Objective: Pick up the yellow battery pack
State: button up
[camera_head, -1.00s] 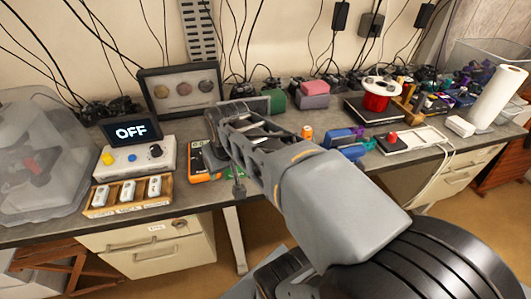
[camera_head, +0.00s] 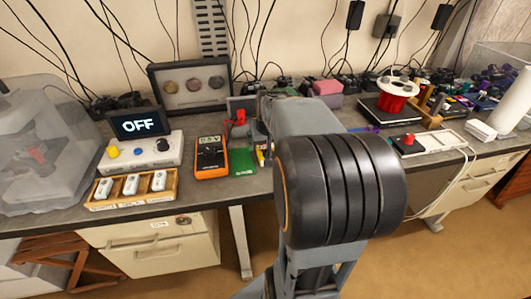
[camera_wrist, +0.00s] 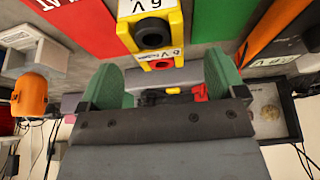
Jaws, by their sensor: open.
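The yellow battery pack (camera_wrist: 124,33) is at the top middle of the wrist view, marked "6 V", with a black and a red round terminal. In the head view only a small yellow part (camera_head: 261,156) shows beside my arm; the rest is hidden. My gripper (camera_wrist: 163,78) is open, its two green fingers apart and pointing toward the pack. The pack lies between the lines of the fingers, around or just past their tips; I see no grip on it. In the head view my arm mostly hides the gripper.
An orange multimeter (camera_head: 211,158) and a green board (camera_head: 241,161) lie left of the pack. A red flat item (camera_wrist: 85,25) and an orange cylinder (camera_wrist: 29,95) show in the wrist view. A control box reading OFF (camera_head: 140,152) and a small wooden tray (camera_head: 133,199) stand further left.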

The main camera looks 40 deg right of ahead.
aim_at(266, 147)
jog(key=shift+x, duration=2.65)
jog(key=shift+s+d, duration=0.1)
jog(key=shift+s, duration=0.05)
jog(key=shift+r, duration=0.1)
jog(key=c, duration=1.2)
